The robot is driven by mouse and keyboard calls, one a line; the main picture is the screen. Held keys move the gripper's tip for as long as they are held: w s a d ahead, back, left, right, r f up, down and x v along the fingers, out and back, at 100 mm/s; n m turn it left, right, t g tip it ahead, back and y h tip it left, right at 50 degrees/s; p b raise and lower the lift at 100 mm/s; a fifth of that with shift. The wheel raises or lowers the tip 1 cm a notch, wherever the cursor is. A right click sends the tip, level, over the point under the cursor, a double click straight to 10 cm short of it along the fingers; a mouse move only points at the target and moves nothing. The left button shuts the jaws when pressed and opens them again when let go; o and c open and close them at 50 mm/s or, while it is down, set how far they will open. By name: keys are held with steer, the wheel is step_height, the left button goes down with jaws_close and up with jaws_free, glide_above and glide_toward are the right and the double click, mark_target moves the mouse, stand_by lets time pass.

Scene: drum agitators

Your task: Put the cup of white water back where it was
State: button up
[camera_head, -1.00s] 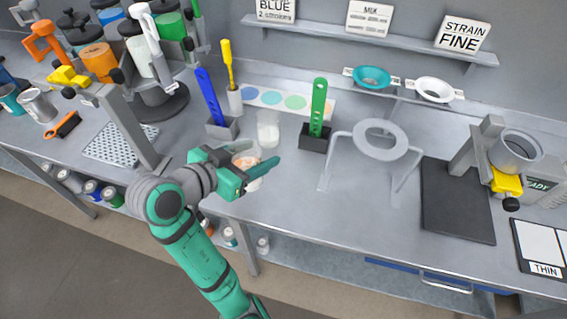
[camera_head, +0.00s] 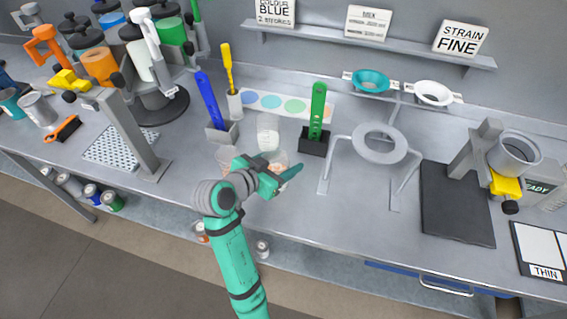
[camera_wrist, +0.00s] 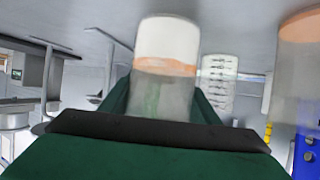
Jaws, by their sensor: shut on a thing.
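My gripper (camera_head: 284,176) is shut on a clear cup (camera_head: 278,160) in the head view, above or at the bench near its front. In the wrist view the held cup (camera_wrist: 167,45) shows between the fingers, upside down in the picture, with white liquid and an orange band at the liquid's surface. A second clear cup (camera_head: 268,133) with some white stands just behind the held one. A third clear cup (camera_head: 226,158) with a faint orange tint stands to the left; a clear cup with an orange end (camera_wrist: 300,40) shows at the wrist view's right. Whether the held cup touches the bench is unclear.
A grey ring stand (camera_head: 380,158) is to the right. A colour strip (camera_head: 285,104) lies at the back. The bench (camera_head: 300,215) in front is clear.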

mark_target(276, 172)
steer(key=shift+w+a+f, duration=0.1)
steer(key=shift+f, duration=0.4)
steer(key=o, duration=1.3)
steer(key=shift+w+f, duration=0.1)
steer(key=shift+f, duration=0.05)
steer(key=shift+a, duration=0.1)
steer(key=shift+d+r, duration=0.2)
steer(key=shift+d, duration=0.05)
steer(key=v, duration=1.2)
steer(key=shift+a, duration=0.1)
steer(key=shift+w+f, duration=0.1)
